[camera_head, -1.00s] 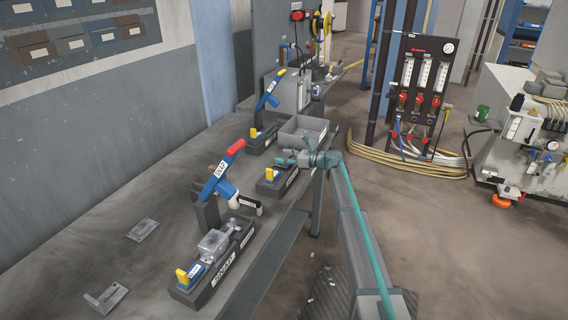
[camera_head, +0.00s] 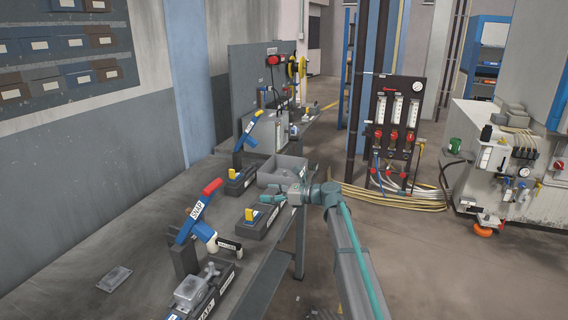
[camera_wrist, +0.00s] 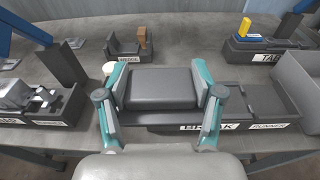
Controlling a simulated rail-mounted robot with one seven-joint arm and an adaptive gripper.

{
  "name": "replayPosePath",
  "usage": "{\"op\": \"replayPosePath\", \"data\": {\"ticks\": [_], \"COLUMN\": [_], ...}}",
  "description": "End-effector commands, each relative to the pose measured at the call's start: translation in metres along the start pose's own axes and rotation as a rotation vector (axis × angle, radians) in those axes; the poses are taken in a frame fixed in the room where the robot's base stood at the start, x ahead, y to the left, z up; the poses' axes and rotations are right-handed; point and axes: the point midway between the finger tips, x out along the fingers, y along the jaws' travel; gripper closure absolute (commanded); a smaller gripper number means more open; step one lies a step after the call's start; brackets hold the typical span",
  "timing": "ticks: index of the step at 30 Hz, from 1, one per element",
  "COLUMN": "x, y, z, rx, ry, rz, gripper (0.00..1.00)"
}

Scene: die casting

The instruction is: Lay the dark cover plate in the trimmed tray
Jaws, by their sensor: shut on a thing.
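My gripper (camera_wrist: 160,88) has its teal fingers closed on the two ends of a dark grey block-like piece (camera_wrist: 160,92), which looks like the dark cover plate. In the head view my gripper (camera_head: 278,196) is over the bench's right edge, beside a small dark fixture and near a grey open tray (camera_head: 268,180). This may be the trimmed tray; no label is readable on it. The tray also shows at the right edge of the wrist view (camera_wrist: 300,72). The held piece hides part of the fixture labelled BREAK and RUNNER (camera_wrist: 270,126) behind it.
A fixture with a red-tipped blue lever (camera_head: 198,205), marked SNAP, stands on the near bench. A second blue lever (camera_head: 247,130) stands farther back. A small flat plate (camera_head: 114,279) lies at left. Open floor lies right of the bench.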

Motion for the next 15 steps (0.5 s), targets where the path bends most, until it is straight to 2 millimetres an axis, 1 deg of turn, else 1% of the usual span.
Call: {"op": "replayPosePath", "data": {"ticks": [1, 2, 5, 8, 9, 11, 12, 14, 15], "x": [-0.006, -0.01, -0.032, -0.063, -0.077, -0.099, -0.114, -0.136, -0.151], "y": [0.018, 0.026, 0.05, 0.074, 0.084, 0.099, 0.108, 0.123, 0.133], "z": [-0.003, -0.006, -0.025, -0.049, -0.059, -0.074, -0.084, -0.098, -0.108], "rx": [0.0, -0.001, 0.003, 0.005, 0.006, 0.009, 0.011, 0.015, 0.017], "ry": [-0.002, -0.002, -0.001, -0.001, -0.001, -0.001, -0.001, -0.002, -0.002], "rz": [0.007, 0.011, 0.01, -0.006, -0.014, -0.031, -0.045, -0.067, -0.083], "gripper": [0.98, 0.98, 0.98, 0.98, 0.98, 0.98, 0.98, 0.98, 0.98]}}
